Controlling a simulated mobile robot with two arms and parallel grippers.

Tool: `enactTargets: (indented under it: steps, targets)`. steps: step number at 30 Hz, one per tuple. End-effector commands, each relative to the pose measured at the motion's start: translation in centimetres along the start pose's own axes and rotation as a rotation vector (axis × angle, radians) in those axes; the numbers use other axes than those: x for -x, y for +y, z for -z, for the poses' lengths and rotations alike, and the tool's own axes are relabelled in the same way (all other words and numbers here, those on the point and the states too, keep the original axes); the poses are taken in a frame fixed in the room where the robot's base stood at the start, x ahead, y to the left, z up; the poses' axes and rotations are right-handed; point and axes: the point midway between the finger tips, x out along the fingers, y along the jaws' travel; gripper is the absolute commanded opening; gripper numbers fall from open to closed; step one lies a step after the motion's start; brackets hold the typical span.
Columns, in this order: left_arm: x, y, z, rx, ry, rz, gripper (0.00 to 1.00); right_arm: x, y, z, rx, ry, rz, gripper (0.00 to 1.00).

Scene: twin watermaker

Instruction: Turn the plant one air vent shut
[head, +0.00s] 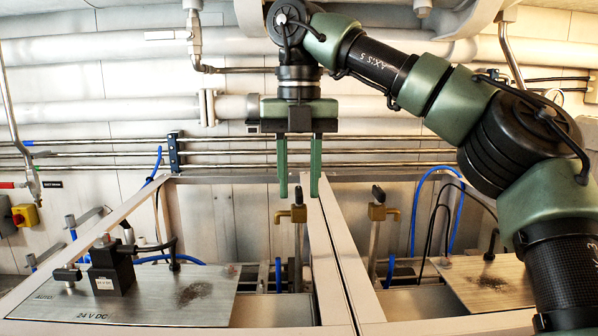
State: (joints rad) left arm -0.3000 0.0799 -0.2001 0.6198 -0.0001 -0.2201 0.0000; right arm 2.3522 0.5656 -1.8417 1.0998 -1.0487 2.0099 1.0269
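My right gripper (299,196) hangs down from its arm at the centre of the head view, with its two green fingers spread apart. A small brass valve (299,214) with a dark upright handle tip stands on a metal post just below the fingers. In the picture the dark tip lies between the two fingertips; I cannot tell whether they are level with it in depth or touching it. A second brass valve (379,212) with a similar dark handle stands to the right. No label shows which one is the plant one air vent. My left gripper is out of view.
Metal frames (334,250) enclose both units. A steel panel (150,290) marked "24 V DC" carries a black fitting (110,268) at left; another panel (490,283) lies at right. Blue hoses (414,215) and thin wall pipes (400,151) run behind.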

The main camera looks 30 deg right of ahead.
Motion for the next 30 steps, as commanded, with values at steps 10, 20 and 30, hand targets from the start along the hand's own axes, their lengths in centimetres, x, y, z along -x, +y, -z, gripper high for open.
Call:
enactTargets:
  steps: [10, 20, 30]
  targets:
    - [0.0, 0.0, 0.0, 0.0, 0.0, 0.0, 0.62, 3.8, 0.1, 0.0, -0.003, -0.002, 0.005, 0.33]
    - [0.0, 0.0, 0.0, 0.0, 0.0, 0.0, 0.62, 6.4, 0.1, 0.0, -0.004, 0.008, 0.007, 0.33]
    - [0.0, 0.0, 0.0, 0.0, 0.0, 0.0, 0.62, 7.7, 0.0, 0.1, -0.001, -0.005, -0.002, 0.33]
